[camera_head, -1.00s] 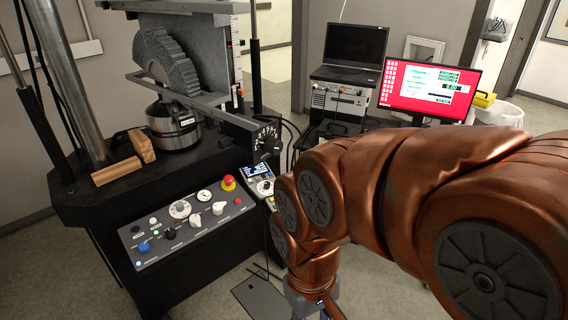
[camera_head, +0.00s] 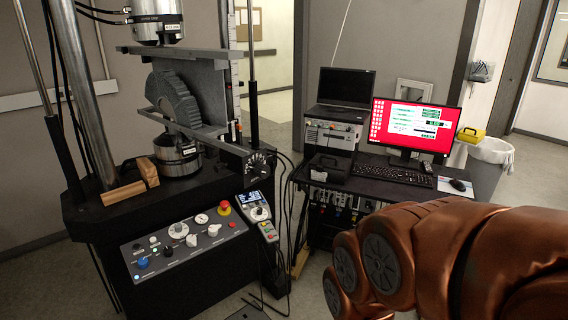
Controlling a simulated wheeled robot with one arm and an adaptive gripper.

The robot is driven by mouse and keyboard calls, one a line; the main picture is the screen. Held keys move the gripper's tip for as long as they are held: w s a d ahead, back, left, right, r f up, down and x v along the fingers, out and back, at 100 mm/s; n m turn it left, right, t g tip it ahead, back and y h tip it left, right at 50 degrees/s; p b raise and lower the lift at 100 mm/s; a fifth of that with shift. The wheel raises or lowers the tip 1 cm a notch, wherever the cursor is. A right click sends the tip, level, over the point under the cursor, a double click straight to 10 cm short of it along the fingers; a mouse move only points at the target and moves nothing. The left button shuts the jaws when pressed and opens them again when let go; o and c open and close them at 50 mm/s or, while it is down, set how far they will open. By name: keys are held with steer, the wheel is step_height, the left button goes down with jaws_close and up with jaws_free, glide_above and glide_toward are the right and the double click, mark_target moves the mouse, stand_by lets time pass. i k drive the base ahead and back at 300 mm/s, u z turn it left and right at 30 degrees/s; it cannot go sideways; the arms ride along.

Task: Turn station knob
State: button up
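The testing station's sloped control panel (camera_head: 153,265) is at the lower left. It carries a blue knob (camera_head: 143,263), a black knob (camera_head: 168,251), white knobs (camera_head: 191,241) and a red emergency button (camera_head: 224,208). A handheld controller (camera_head: 256,207) with a lit screen and a knob of its own (camera_head: 259,214) is just right of the panel. Which knob is the station knob, I cannot tell. My copper-coloured arm fills the lower right, apart from the panel. My gripper is below the frame's bottom edge and does not show.
A grey toothed specimen (camera_head: 174,97) sits in the press on the black station. A desk (camera_head: 392,186) at the right holds a laptop (camera_head: 343,88), a red-screened monitor (camera_head: 416,125), a keyboard (camera_head: 396,175) and a mouse (camera_head: 457,185). A bin (camera_head: 487,168) stands beyond it. Cables hang beside the controller.

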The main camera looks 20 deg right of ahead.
mark_target(262, 170)
steer(key=z, duration=0.35)
steer(key=i, duration=1.05)
steer(key=u, duration=2.7)
steer(key=k, duration=0.65)
steer(key=z, duration=0.8)
